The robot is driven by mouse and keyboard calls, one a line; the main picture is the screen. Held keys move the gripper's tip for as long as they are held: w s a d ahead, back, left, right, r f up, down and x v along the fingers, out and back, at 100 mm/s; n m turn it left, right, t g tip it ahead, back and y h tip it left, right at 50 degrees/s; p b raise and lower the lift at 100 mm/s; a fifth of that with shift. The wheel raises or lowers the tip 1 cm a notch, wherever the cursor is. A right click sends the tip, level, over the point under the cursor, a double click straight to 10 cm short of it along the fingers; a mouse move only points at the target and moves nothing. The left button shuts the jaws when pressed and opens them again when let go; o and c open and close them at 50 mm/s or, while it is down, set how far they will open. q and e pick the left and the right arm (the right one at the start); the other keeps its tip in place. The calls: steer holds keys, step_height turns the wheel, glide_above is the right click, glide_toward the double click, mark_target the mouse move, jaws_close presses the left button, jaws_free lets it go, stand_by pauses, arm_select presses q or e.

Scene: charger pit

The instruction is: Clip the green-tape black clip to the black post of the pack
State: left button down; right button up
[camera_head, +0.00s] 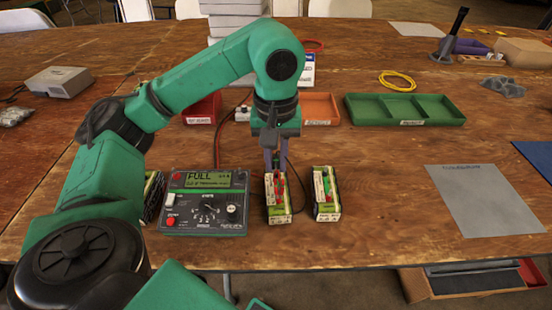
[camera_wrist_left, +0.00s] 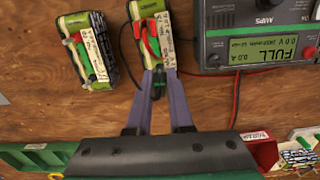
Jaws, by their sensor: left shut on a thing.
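My left gripper (camera_head: 271,168) points down at the far end of the nearer-to-charger pack (camera_head: 279,210). In the left wrist view the gripper (camera_wrist_left: 158,78) is shut on the green-tape black clip (camera_wrist_left: 157,88), at the end of that pack (camera_wrist_left: 159,14). A red clip (camera_wrist_left: 150,42) sits on the same pack beside the gripper's tips. The black post is hidden by the clip and fingertips, and I cannot tell whether the clip touches it. The charger (camera_head: 205,205) stands left of the pack, its display reading FULL. My right gripper is not in view.
A second pack (camera_head: 326,195) stands close to the right, with a narrow gap. Red and black leads run from the charger. An orange tray (camera_head: 320,107) and a green tray (camera_head: 405,110) lie behind. A grey sheet (camera_head: 483,200) lies at right, with clear table between.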

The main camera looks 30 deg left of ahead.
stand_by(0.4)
arm_select(q)
steer(key=c, duration=0.7)
jaws_free()
steer(key=shift+c, duration=0.2)
steer(key=shift+o, duration=1.1)
